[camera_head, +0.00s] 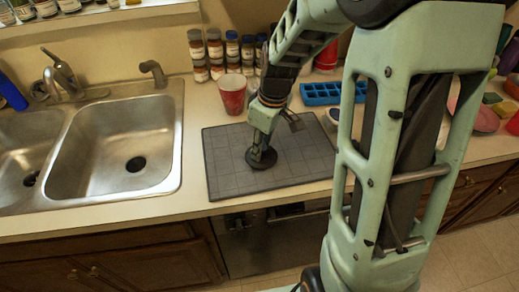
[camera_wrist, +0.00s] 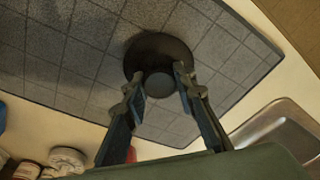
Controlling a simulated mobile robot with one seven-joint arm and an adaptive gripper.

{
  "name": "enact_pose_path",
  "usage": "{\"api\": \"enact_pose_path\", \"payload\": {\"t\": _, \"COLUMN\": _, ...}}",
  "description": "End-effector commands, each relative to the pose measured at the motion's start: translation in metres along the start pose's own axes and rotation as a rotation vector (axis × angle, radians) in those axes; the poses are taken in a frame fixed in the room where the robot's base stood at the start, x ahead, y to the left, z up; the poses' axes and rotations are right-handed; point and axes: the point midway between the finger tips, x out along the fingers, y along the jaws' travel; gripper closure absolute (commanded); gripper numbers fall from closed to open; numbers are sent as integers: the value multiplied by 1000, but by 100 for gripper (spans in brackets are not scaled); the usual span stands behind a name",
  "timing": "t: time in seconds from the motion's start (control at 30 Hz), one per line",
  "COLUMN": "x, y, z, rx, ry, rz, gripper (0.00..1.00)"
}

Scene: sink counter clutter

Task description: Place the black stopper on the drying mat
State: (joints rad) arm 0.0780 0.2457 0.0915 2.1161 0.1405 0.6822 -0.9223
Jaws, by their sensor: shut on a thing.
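The black stopper (camera_head: 261,159) is a dark round disc with a knob on top. It is at the grey drying mat (camera_head: 300,172), over its left-middle part; I cannot tell for certain whether it touches the mat. My gripper (camera_head: 262,146) points down over it and is shut on its knob. In the wrist view the stopper (camera_wrist: 157,55) shows between the fingertips of my gripper (camera_wrist: 160,80), with the gridded mat (camera_wrist: 60,52) behind it. The mat lies flat on the counter, right of the sink.
A double steel sink (camera_head: 120,150) is at the left, with a faucet (camera_head: 62,75) behind it. A red cup (camera_head: 232,95), spice jars (camera_head: 215,55) and a blue ice tray (camera_head: 322,94) stand behind the mat. Coloured items (camera_head: 480,115) crowd the right. The mat's left front is clear.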

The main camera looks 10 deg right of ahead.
Motion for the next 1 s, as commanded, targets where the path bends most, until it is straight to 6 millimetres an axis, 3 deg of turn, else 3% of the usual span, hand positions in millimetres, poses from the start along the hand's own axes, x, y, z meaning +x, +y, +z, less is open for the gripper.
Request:
{"api": "enact_pose_path", "payload": {"t": 0.37, "x": 5, "y": 0, "z": 2, "rx": 1, "ry": 0, "rz": 1, "gripper": 99}}
{"api": "enact_pose_path", "payload": {"t": 0.4, "x": 5, "y": 0, "z": 2, "rx": 1, "ry": 0, "rz": 1, "gripper": 74}}
{"api": "enact_pose_path", "payload": {"t": 0.57, "x": 4, "y": 0, "z": 1, "rx": 1, "ry": 0, "rz": 0, "gripper": 57}}
{"api": "enact_pose_path", "payload": {"t": 0.87, "x": 2, "y": 0, "z": 1, "rx": 1, "ry": 0, "rz": 1, "gripper": 57}}
{"api": "enact_pose_path", "payload": {"t": 1.0, "x": -10, "y": 2, "z": 0, "rx": 1, "ry": 3, "rz": 4, "gripper": 57}}
